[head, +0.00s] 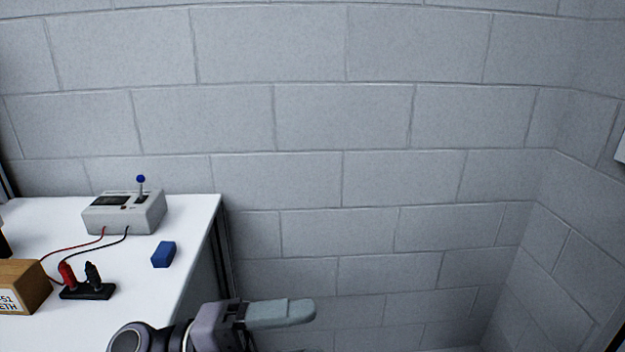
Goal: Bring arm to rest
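One of my arms shows at the bottom of the head view, coming in from the lower left, so I take it as my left arm. Its gripper (282,313) points to the right, past the right edge of the white table (190,285). The grey-green fingers overlap from this side, so I cannot tell whether they are open or shut. I see no object at the fingertips. My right gripper is not in view.
On the table stand a grey box with a blue-knobbed lever (128,213), a blue block (163,254), a black base with red and black plugs (88,291), and a labelled wooden block (22,287). Thin wires run from the grey box. Right of the table is free space before a block wall (400,180).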

